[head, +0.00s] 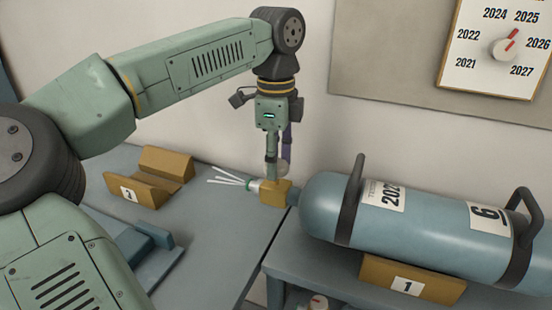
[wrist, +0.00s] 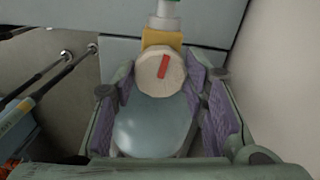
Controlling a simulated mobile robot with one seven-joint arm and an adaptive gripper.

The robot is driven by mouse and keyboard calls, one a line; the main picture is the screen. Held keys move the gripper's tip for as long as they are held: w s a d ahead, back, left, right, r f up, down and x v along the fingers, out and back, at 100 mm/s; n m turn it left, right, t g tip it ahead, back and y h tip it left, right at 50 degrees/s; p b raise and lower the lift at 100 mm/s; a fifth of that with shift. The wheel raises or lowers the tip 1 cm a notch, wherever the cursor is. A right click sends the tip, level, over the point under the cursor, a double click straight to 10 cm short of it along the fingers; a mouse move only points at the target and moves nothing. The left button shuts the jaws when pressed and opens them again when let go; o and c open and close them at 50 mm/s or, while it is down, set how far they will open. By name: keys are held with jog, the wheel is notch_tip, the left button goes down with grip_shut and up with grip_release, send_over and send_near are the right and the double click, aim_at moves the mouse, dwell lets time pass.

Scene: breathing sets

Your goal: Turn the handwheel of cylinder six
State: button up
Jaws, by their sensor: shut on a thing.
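Cylinder six (head: 430,225) is a blue-grey tank lying on its side, with a "6" label and two dark carrying handles. A brass valve block (head: 273,194) is at its left end. The cream, round handwheel (wrist: 148,78) with a red mark sits on top of the valve. My gripper (head: 279,166) points down over the valve, and its purple pads stand on both sides of the handwheel, shut on it. In the wrist view, the red mark leans slightly right of upright. The cylinder's rounded end (wrist: 155,135) shows below the wheel.
A green-collared fitting (head: 251,184) with white strips projects left from the valve. An empty cradle (head: 150,180) marked 2 stands on the left bench; the cylinder lies on cradle 1 (head: 440,287). A year dial (head: 507,48) hangs on the wall.

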jog(key=shift+n, duration=0.9)
jog(key=o, duration=1.2)
jog(key=shift+c, duration=0.2)
notch_tip(320, 180, up, 8)
jog(key=shift+f, duration=0.25)
jog(key=shift+s+f, duration=0.1)
